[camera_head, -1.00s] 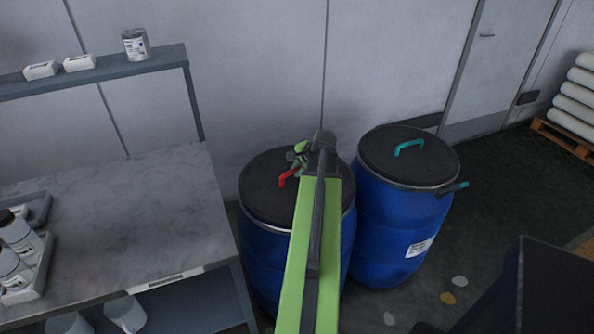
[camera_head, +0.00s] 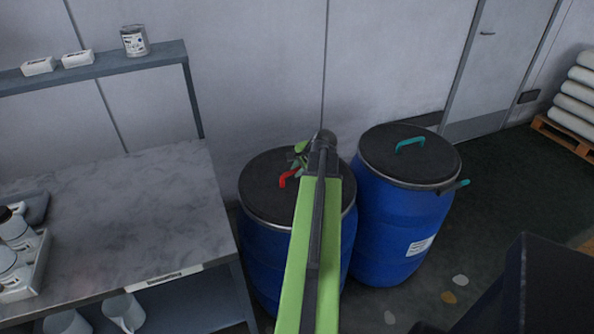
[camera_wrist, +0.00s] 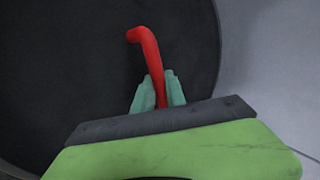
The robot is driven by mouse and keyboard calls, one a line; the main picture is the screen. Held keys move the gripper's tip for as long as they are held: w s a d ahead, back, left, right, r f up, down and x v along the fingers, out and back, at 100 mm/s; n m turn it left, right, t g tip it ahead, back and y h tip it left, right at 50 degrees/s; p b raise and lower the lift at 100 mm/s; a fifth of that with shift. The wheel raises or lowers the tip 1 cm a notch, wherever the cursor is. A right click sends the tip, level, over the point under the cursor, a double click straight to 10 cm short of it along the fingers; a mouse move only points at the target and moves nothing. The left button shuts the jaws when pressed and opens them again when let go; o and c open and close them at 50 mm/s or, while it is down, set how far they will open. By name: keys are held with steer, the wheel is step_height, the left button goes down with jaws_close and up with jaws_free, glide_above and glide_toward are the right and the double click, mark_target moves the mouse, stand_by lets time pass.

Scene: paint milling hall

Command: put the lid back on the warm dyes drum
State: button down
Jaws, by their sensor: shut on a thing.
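A blue drum (camera_head: 262,262) stands right of the bench, with a dark round lid (camera_head: 262,205) on its top. The lid has a red handle (camera_head: 288,177). My gripper (camera_head: 299,160) is over this lid, at the handle. In the wrist view my gripper (camera_wrist: 158,92) has its two pale green fingers on either side of the red handle (camera_wrist: 148,55), shut on it. The dark lid (camera_wrist: 70,70) fills most of that view. My arm hides part of the drum and lid. I cannot tell whether the lid is fully seated.
A second blue drum (camera_head: 392,230) with a teal-handled lid (camera_head: 408,160) stands close on the right. A marble-topped bench (camera_head: 120,220) is on the left, with a shelf (camera_head: 100,75) above it. A wall is behind. Open floor lies right, near a pallet of sacks (camera_head: 577,105).

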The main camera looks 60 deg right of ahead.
steer(key=shift+f+b, duration=0.3)
steer(key=shift+f, duration=0.05)
steer(key=c, duration=1.3)
jaws_free()
steer(key=p+v, duration=1.4)
steer(key=v, duration=0.3)
steer(key=shift+r+p, duration=0.2)
steer(key=shift+p, duration=0.1)
